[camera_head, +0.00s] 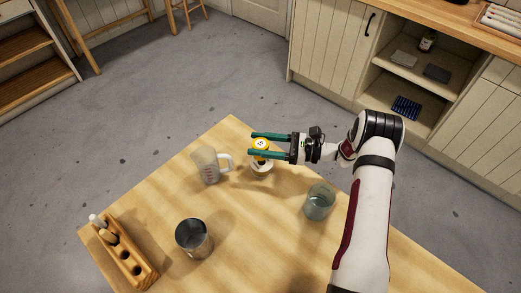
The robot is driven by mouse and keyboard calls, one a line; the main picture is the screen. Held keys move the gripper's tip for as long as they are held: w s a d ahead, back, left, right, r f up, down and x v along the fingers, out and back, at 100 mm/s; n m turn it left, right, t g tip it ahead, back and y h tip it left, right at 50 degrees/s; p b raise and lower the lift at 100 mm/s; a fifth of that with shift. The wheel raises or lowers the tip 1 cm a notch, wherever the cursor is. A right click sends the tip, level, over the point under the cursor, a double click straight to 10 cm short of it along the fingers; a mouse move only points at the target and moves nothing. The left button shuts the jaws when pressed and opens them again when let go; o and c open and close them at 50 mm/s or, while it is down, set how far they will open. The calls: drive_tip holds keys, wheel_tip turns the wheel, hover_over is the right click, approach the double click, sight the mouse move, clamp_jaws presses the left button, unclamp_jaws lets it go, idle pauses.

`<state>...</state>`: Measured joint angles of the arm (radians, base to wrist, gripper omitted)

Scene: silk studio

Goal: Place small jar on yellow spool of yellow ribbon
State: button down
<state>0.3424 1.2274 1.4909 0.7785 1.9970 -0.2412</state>
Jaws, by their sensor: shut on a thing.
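My gripper (254,144), with two teal fingers, reaches in from the right over the far part of the table. It is shut on the small jar (261,144), which shows a yellow top with a pale mark between the fingers. The yellow spool of yellow ribbon (262,169) shows directly below the jar, pale and yellow, on the table. The lower finger hides part of the jar and of the gap to the spool. I cannot tell whether the jar touches the spool.
A clear measuring jug (208,168) stands close left of the spool. A greenish glass (319,203) stands to the right, a metal cup (193,239) nearer the front. A wooden rack (127,262) with holes is at the left edge of the wooden table (255,235).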

drive_tip(key=shift+f, duration=1.45)
drive_tip(key=shift+f, duration=0.15)
drive_tip(key=shift+c, duration=1.1)
unclamp_jaws()
